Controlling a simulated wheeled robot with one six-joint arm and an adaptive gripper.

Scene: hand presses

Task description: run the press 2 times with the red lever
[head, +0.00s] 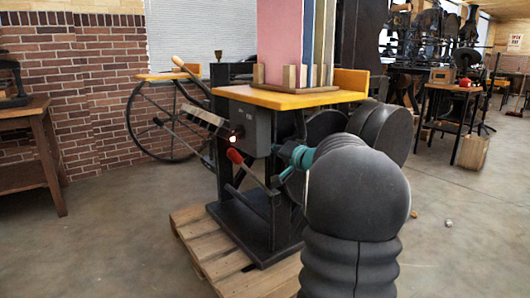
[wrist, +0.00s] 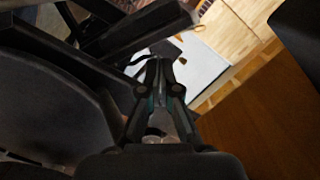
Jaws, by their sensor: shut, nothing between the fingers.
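The black press (head: 262,215) stands on a wooden pallet in the middle of the head view. Its red lever (head: 236,157) is a red grip on a thin rod that slopes down right into the frame. My gripper (head: 277,150) is shut and empty, to the right of the red grip and apart from it, beside the grey box. In the wrist view my gripper's fingertips (wrist: 163,62) are together, in front of dark press parts and a pale sheet (wrist: 193,65). I cannot make out the red lever in the wrist view.
A grey box (head: 250,128) with a small lit spot hangs under the yellow board (head: 290,99). The pallet (head: 215,255) juts out around the press base. A spoked wheel (head: 165,118) and wooden-handled lever (head: 178,61) are at left. The floor at front left is clear.

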